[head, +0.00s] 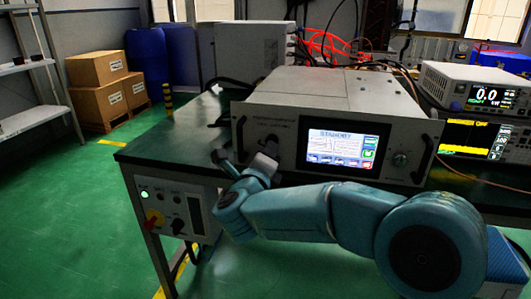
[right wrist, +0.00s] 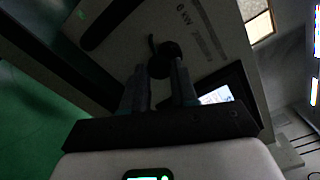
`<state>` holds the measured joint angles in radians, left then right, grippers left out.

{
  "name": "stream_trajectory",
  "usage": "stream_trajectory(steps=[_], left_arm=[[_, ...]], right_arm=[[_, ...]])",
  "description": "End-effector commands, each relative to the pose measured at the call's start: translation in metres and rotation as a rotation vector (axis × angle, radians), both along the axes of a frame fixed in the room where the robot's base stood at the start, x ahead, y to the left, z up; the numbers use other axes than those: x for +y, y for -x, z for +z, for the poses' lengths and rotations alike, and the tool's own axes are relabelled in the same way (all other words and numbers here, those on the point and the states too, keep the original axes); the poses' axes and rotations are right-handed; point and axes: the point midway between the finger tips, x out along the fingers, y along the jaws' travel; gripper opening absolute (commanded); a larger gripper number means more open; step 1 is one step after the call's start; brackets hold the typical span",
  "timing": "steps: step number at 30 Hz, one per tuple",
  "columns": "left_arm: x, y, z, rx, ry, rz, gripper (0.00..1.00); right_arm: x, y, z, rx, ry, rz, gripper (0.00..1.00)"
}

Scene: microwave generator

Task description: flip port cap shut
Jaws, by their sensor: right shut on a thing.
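The microwave generator (head: 345,110) is a grey box with a lit screen, standing on the dark green table. Its dark round port cap (right wrist: 166,56) shows in the right wrist view on the front panel, with a small dark piece sticking out at its upper left. My right gripper (head: 262,162) is at the left part of the generator's front, below and left of the screen. In the right wrist view its two fingers (right wrist: 160,78) are at the cap's lower edge, shut on it. The fingers hide part of the cap, and I cannot tell how far it is swung. My left gripper is not in view.
A control panel (head: 170,212) with knobs and a green light is at the table's front left. Instruments (head: 470,88) stand at the right, with cables behind the generator. Cardboard boxes (head: 100,90) and blue barrels (head: 148,55) stand at the back left. The green floor at left is open.

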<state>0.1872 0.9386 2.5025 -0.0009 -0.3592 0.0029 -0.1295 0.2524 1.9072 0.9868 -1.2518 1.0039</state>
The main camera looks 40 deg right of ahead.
Motion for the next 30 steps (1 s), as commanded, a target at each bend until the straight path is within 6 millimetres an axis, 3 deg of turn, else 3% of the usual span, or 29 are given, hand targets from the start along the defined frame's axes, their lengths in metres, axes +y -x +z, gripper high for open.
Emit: stream_trajectory(steps=[15, 30], left_arm=[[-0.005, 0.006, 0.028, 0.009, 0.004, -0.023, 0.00], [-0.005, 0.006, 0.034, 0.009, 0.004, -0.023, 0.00]], right_arm=[[-0.001, 0.001, 0.013, 0.294, 0.247, 0.003, 0.00], [0.000, 0.001, 0.014, 0.372, 0.315, 0.003, 0.00]])
